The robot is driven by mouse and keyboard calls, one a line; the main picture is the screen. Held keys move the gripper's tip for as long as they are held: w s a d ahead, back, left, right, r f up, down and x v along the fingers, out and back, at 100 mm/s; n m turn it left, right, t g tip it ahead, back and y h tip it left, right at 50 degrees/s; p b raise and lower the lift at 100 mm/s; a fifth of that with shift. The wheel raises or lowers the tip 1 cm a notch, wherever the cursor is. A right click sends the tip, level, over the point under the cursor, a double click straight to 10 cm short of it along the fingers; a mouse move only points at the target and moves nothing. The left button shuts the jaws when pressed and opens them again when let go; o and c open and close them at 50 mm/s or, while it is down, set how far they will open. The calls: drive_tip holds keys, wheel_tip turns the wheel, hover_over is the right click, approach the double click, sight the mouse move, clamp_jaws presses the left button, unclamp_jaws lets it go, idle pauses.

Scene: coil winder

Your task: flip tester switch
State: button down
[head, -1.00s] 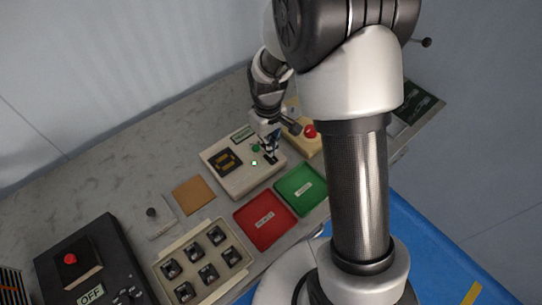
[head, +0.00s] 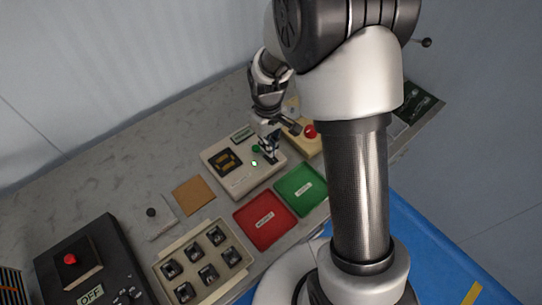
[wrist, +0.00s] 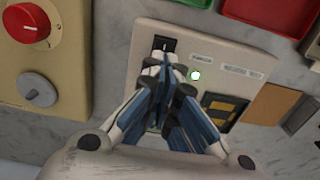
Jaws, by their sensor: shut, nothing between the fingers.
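The tester is a cream box (head: 240,180) in the middle of the bench, with a dark and yellow socket panel, a green round part and a small white round spot on its top. In the wrist view the tester (wrist: 255,62) fills the middle. Its switch sits in a black plate (wrist: 164,43) near the upper left of the box. My gripper (head: 270,157) is shut and empty, pointing down over the tester's right part. In the wrist view its closed fingertips (wrist: 164,62) are at the switch plate and partly cover it. I cannot tell whether they touch the lever, or its position.
A red tray (head: 262,238) and a green tray (head: 288,199) lie in front of the tester. A beige box with a red knob (head: 310,131) stands close to its right. A brown pad (head: 193,195) and a holder with several dark parts (head: 228,278) are to the left.

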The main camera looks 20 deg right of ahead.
drive_tip(key=shift+f+b, duration=0.7)
drive_tip(key=shift+f, duration=0.4)
idle(0.3)
drive_tip(key=shift+r, duration=0.1)
drive_tip(key=shift+r+p, duration=2.85)
drive_tip(key=shift+r, duration=0.55)
